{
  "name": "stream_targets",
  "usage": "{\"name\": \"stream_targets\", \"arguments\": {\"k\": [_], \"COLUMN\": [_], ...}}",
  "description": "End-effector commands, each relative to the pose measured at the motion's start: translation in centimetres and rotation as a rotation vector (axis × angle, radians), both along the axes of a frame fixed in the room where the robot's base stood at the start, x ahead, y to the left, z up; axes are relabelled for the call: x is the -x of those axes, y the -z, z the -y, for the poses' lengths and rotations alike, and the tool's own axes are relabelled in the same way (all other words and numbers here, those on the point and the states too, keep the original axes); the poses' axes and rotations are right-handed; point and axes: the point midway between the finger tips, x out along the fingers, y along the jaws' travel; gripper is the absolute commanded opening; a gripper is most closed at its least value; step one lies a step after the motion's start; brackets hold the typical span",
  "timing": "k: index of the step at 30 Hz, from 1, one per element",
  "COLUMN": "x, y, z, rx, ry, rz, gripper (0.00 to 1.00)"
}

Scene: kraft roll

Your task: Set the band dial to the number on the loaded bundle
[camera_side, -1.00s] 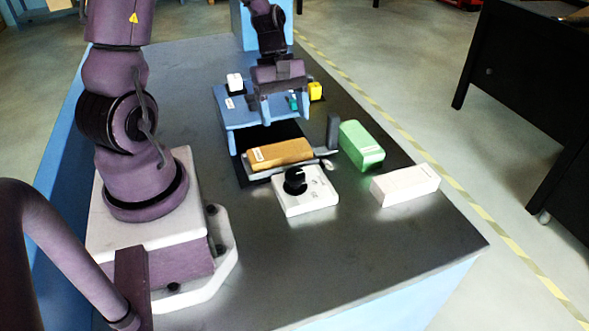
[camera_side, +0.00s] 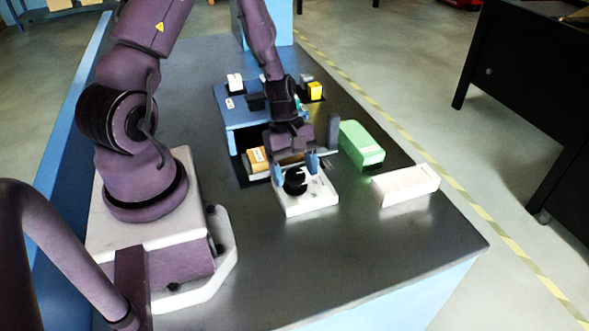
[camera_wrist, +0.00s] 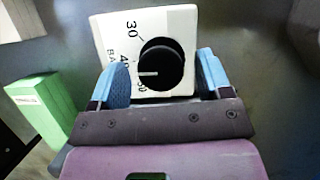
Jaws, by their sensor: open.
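The band dial is a white box (camera_side: 318,202) with a round black knob (camera_side: 294,184). In the wrist view the knob (camera_wrist: 166,55) has a white pointer mark aimed left, between the partly covered 40 and 50 labels; 30 shows higher up. My gripper (camera_side: 295,172) is open above the dial, with its blue fingers on either side of the knob. The wrist view also shows the fingers (camera_wrist: 162,64) straddling the knob; contact cannot be told. The loaded brown bundle (camera_side: 257,160) lies behind the dial, mostly hidden by my gripper. Its label is too small to read.
A green block (camera_side: 362,145) and a white block (camera_side: 405,186) lie right of the dial. A dark upright post (camera_side: 333,131) stands behind it. The front table area is clear.

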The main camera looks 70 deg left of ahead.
Motion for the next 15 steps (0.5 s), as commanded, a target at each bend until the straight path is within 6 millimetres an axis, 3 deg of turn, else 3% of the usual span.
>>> {"name": "stream_targets", "arguments": {"k": [8, 15], "x": [-0.02, -0.01], "y": [0.13, 0.11], "z": [0.06, 0.05], "rx": [0.000, 0.000], "ry": [0.001, 0.000], "rz": [0.000, 0.000], "gripper": [0.71, 0.24]}}
